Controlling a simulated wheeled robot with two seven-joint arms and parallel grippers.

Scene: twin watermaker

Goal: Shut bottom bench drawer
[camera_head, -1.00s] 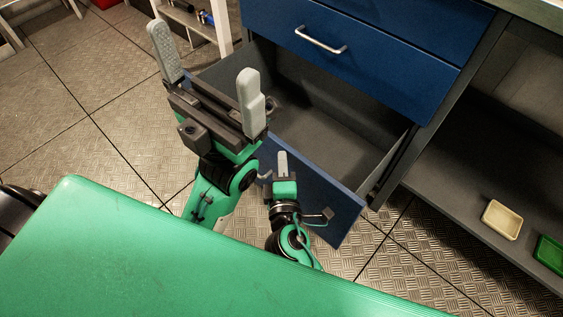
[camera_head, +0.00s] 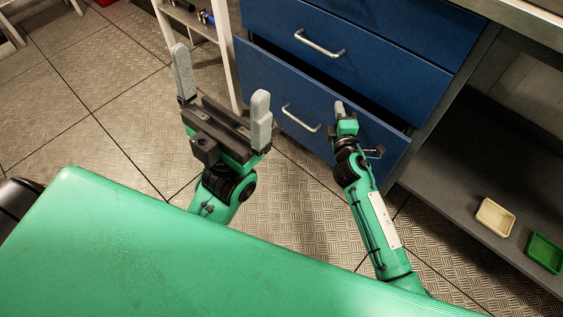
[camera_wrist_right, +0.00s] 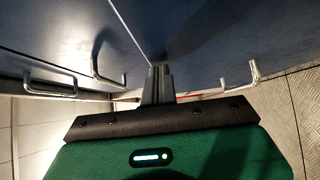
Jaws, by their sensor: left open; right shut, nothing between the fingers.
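The bottom bench drawer (camera_head: 290,88) is blue with a silver bar handle (camera_head: 301,118). It stands slightly open, with a dark gap along its top edge. My right gripper (camera_head: 339,107) is shut and empty, its fingertips at the drawer front to the right of the handle. In the right wrist view the shut fingers (camera_wrist_right: 158,84) point at the blue front and look close to or touching it; contact is hard to tell. My left gripper (camera_head: 222,82) is open and empty, raised over the floor to the left of the drawer.
Another blue drawer (camera_head: 385,55) above is shut. A grey shelf (camera_head: 450,190) to the right holds a cream tray (camera_head: 495,217) and a green tray (camera_head: 544,252). A pale rack (camera_head: 222,50) stands left of the bench. Open floor lies in front.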

